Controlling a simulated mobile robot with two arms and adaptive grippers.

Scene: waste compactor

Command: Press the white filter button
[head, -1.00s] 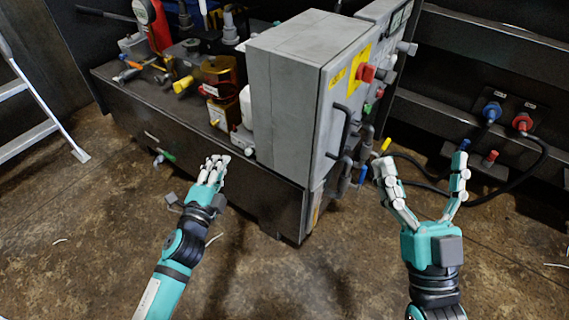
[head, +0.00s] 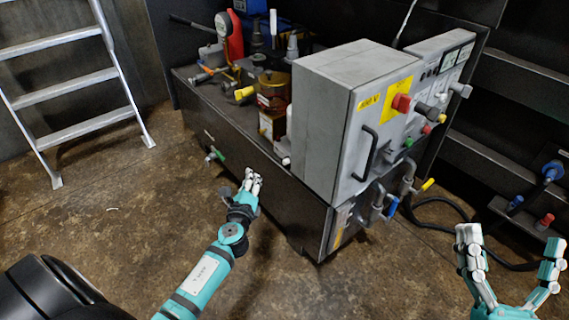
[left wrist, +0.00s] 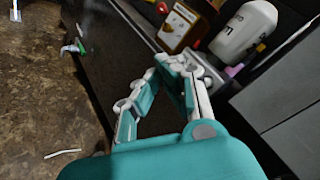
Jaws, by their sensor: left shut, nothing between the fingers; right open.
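My left gripper (head: 252,178) is shut and empty, in front of the dark bench side and left of the grey control cabinet. It also shows in the left wrist view (left wrist: 182,68), below a white canister (left wrist: 243,32) with dark lettering. I cannot pick out a white filter button for certain; the canister is mostly hidden in the head view. My right gripper (head: 511,238) is open and empty at the lower right, away from the cabinet.
The grey cabinet (head: 325,120) carries a red knob (head: 401,103), a black handle and several small buttons. Tools and an amber container (head: 272,85) crowd the dark bench. A ladder (head: 75,90) stands at left. Open floor lies in front.

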